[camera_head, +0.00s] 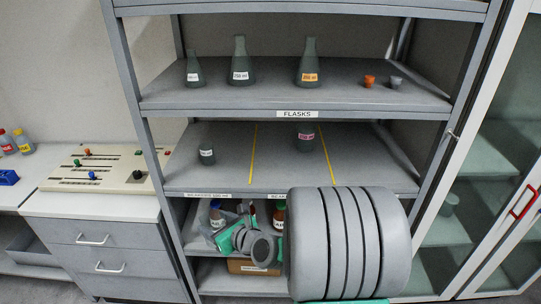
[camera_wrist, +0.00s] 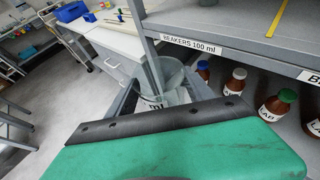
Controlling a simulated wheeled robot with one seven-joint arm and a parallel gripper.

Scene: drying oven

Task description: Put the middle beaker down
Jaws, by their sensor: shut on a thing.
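My gripper (camera_head: 230,236), with green fingers, is low in front of the shelving, below the front edge of the beaker shelf (camera_head: 185,180). It is shut on a translucent grey beaker with a white label; the beaker (camera_wrist: 153,102) shows behind a large green finger in the wrist view, its lower part hidden. On the beaker shelf, a small dark vessel with a white label (camera_head: 206,151) stands in the left section. I cannot tell which size the held beaker is.
Several brown bottles (camera_wrist: 237,82) stand on the level below the beaker shelf. Flasks and small cups (camera_head: 369,81) stand on the shelf above. A drawer bench (camera_head: 90,205) is at left, a glass cabinet (camera_head: 500,150) at right. The beaker shelf has bare room between the yellow lines.

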